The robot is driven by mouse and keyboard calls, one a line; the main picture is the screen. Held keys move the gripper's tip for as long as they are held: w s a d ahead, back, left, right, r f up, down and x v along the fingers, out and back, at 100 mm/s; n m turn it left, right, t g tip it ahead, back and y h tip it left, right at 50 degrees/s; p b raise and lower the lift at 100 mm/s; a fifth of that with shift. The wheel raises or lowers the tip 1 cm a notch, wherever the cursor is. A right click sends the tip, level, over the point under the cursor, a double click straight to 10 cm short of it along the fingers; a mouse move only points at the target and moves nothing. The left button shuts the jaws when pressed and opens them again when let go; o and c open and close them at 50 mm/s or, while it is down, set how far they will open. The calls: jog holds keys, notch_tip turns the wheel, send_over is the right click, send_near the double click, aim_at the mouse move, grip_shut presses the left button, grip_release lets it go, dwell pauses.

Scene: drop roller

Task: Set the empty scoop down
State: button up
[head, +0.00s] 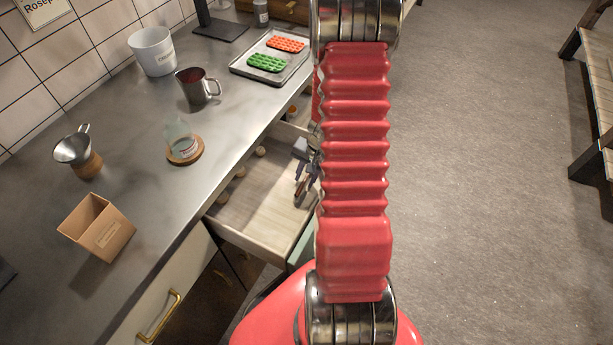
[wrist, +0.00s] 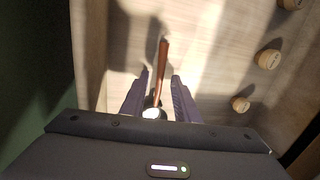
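The scoop shows in the wrist view as a thin brown handle (wrist: 162,58) with a small shiny end (wrist: 153,113). It lies between the two fingers of my gripper (wrist: 160,80), over the pale floor of the open drawer (wrist: 205,40). The fingers stand apart with gaps beside the handle, so my gripper looks open around it. In the head view my gripper (head: 305,172) is low inside the drawer (head: 250,208), partly hidden by my red arm. The brown handle (head: 301,188) shows just below it. I cannot see into the scoop's bowl.
Several round wooden stoppers (wrist: 268,60) lie along one side of the drawer. On the counter (head: 150,185) stand a cardboard box (head: 98,228), a funnel on a stand (head: 75,150), a glass flask (head: 181,137), a metal jug (head: 197,87), a white tub (head: 153,50) and a tray (head: 245,70) with moulds.

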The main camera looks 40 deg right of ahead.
jog(key=v, duration=1.2)
dwell(0.3)
jog(key=shift+r, duration=0.1)
dwell(0.5)
jog(key=w+a+r+n+t, duration=0.15)
jog(key=a+r+n, duration=0.45)
jog(key=a+r, duration=0.9)
jog(key=s+a+r+n+t+h, duration=0.1)
jog(key=s+a+r+n+t, duration=0.1)
jog(key=s+a+r+n, duration=0.5)
jog(key=s+a+r, duration=0.2)
jog(key=a+r, duration=0.1)
jog(key=a, duration=0.3)
jog(key=shift+s+r+n, duration=0.3)
jog(key=shift+r, duration=0.05)
